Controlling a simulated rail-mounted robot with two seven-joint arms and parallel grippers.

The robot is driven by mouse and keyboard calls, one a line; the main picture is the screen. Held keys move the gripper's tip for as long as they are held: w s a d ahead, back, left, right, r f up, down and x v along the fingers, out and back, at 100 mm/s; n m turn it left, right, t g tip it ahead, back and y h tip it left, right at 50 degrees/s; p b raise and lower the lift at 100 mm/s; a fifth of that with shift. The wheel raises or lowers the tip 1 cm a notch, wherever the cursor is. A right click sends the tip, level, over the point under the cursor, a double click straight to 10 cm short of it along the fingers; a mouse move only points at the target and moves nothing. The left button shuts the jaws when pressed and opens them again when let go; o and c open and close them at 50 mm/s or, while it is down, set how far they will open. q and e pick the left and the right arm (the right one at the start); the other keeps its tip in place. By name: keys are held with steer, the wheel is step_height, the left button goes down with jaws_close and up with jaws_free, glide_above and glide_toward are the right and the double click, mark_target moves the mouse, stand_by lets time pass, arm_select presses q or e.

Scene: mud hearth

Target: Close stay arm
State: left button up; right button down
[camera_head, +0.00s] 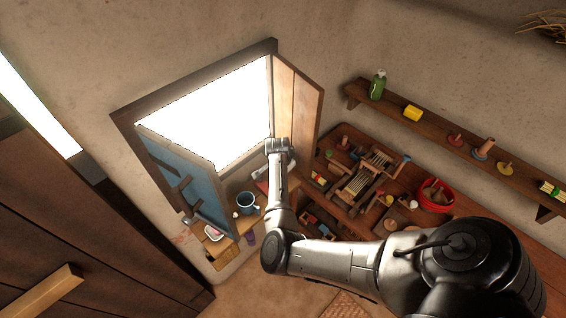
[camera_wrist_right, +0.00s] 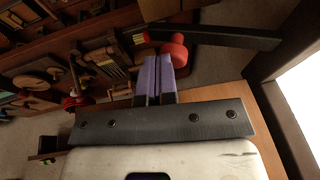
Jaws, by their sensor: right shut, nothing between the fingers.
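In the right wrist view a dark flat bar, which looks like the stay arm (camera_wrist_right: 225,38), runs across the top. A round red knob (camera_wrist_right: 177,50) sits just below its left part. My right gripper (camera_wrist_right: 158,60) has its purple fingers together, empty, with their tips right beside the knob; I cannot tell if they touch it. In the head view my right arm reaches to the window (camera_head: 215,110), near the wooden shutter (camera_head: 297,100); its fingers and the stay arm are not clear there. The blue shutter (camera_head: 185,175) stands open at the left. My left gripper is not in view.
A blue mug (camera_head: 247,202) and small items stand on the sill below the window. A bench with many tools, a red bowl (camera_head: 435,195) and a wall shelf (camera_head: 460,145) with a green bottle (camera_head: 377,85) are at the right.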

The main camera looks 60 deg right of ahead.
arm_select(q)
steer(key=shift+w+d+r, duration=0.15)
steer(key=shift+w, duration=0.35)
arm_select(e)
steer(key=shift+w, duration=0.2)
